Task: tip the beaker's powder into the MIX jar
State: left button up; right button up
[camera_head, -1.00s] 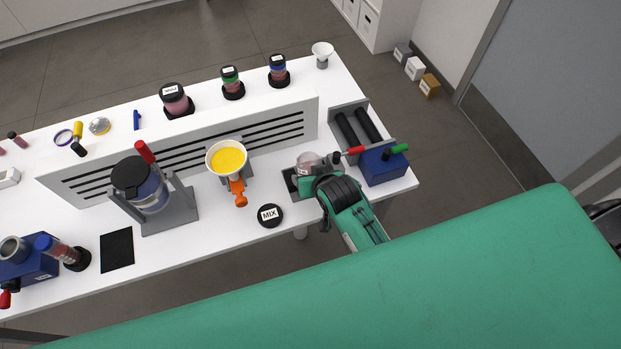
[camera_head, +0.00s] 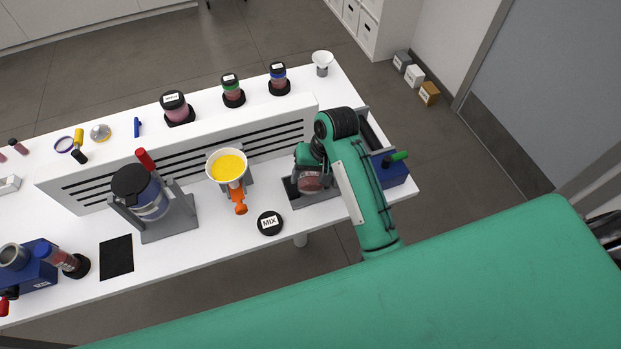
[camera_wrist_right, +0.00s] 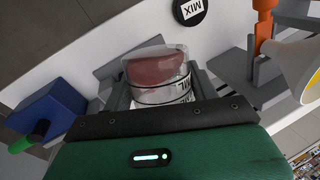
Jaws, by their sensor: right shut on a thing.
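A clear beaker (camera_head: 310,182) with dark red powder is in my right gripper (camera_head: 310,166), at the grey stand on the right of the bench. In the right wrist view the beaker (camera_wrist_right: 158,78) shows printed marks, and the gripper's fingers are beside it. My gripper is shut on it. The fingertips are partly hidden, and I cannot tell whether the beaker touches the stand. A black disc marked MIX (camera_head: 269,223) lies flat on the bench left of the stand. No jar body shows under it. My left gripper is out of view.
An orange-handled stand with a funnel of yellow powder (camera_head: 229,166) is left of the beaker. A slotted grey-white panel (camera_head: 90,181) runs behind. A blue box with a green handle (camera_head: 391,172) is at right, partly behind my arm. Several jars stand at the back.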

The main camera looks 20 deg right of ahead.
jog(key=shift+w+r+g, duration=0.3)
jog(key=shift+r+g, duration=0.1)
jog(key=shift+g, duration=0.3)
jog(key=shift+d+r+g+y, duration=0.25)
jog(key=shift+g+y, duration=0.05)
jog(key=shift+g, duration=0.3)
jog(key=shift+w+a+r+g, duration=0.1)
jog(key=shift+w+r+g, duration=0.1)
jog(key=shift+g, duration=0.3)
dwell(0.6)
jog(key=shift+w+r+m+g+y, duration=0.3)
jog(key=shift+w+r+g+y, duration=0.1)
jog(key=shift+g, duration=0.5)
jog(key=shift+s, duration=0.15)
dwell(1.6)
